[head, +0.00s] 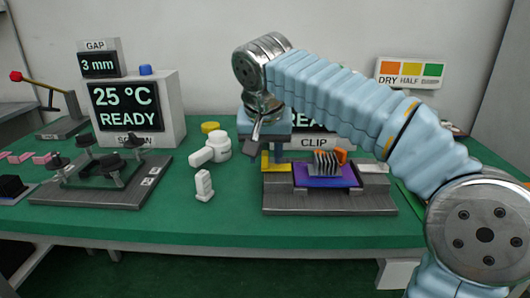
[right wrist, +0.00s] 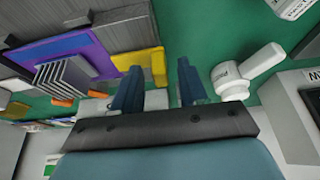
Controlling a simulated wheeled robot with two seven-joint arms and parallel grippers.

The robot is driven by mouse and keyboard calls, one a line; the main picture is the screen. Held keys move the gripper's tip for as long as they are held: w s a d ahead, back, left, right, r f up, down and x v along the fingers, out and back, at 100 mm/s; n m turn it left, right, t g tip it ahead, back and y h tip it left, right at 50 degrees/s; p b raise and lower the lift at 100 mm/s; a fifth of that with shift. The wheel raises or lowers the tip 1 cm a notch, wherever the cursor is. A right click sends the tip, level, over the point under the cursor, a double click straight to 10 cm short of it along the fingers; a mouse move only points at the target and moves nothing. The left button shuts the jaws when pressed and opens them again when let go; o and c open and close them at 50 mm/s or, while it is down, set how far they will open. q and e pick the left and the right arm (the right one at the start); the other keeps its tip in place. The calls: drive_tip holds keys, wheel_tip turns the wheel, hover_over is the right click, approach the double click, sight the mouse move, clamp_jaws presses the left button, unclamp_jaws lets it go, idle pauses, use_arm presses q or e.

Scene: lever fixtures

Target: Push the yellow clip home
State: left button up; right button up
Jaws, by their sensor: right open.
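The yellow clip (head: 269,164) stands at the left end of the purple board (head: 326,183) on a grey fixture labelled CLIP. It also shows in the right wrist view (right wrist: 141,63), as an L-shaped yellow piece along the board's edge. My right gripper (head: 280,151) points down over the clip. In the right wrist view the gripper (right wrist: 158,82) has its fingers apart with nothing between them. One finger is close beside the clip; I cannot tell if they touch. The finger partly hides the clip. My left gripper is out of view.
A grey finned heat sink (head: 325,163) with orange parts sits on the board. A black-knobbed fixture (head: 103,180) is farther left. Green table (head: 225,225) is clear in front.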

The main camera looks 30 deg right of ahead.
sight(290, 164)
clamp_jaws()
drive_tip(key=s+d, duration=0.1)
drive_tip(key=d, duration=0.2)
drive_tip(key=s+d, duration=0.1)
drive_tip(key=shift+s+d+r, duration=0.1)
drive_tip(key=shift+s+d, duration=0.1)
drive_tip(key=shift+s, duration=0.1)
drive_tip(key=shift+c, duration=1)
unclamp_jaws()
drive_tip(key=shift+d, duration=0.1)
drive_tip(key=shift+o, duration=1)
